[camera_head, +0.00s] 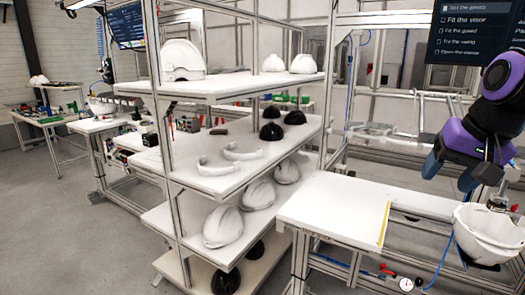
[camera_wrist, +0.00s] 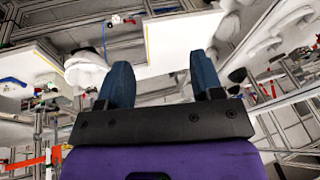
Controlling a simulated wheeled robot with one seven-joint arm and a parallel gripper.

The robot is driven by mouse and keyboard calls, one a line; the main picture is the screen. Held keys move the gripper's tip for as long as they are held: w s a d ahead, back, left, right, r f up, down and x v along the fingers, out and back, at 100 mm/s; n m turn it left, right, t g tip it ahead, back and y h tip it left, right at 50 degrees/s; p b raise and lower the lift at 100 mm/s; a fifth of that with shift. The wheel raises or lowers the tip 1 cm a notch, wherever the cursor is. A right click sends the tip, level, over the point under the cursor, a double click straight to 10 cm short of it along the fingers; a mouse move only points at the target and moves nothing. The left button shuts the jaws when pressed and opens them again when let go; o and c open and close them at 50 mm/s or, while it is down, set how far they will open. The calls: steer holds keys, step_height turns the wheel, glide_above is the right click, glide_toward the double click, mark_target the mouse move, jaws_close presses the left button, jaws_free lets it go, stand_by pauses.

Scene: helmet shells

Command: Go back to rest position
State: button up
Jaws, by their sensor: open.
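My purple gripper (camera_head: 449,174) is raised at the right of the head view, above the work table (camera_head: 335,208). Its two blue fingers are apart with nothing between them; they also show in the wrist view (camera_wrist: 161,78). A white helmet shell (camera_head: 487,236) sits open side up at the table's right end, below and to the right of the gripper, apart from it. The shell also appears in the wrist view (camera_wrist: 85,72), to the left of the fingers. The picture's right edge cuts off part of the arm.
A shelf rack (camera_head: 215,83) with white and black helmet shells and white curved parts stands left of the table. A red-handled valve and gauge (camera_head: 405,283) are at the table's front. A screen (camera_head: 475,35) hangs at upper right. Floor at left is clear.

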steer(key=s+a+n+t+h, duration=0.1)
steer(key=s+n, duration=0.3)
steer(key=s, duration=0.8)
steer(key=shift+a+r, duration=0.15)
steer(key=shift+a, duration=0.6)
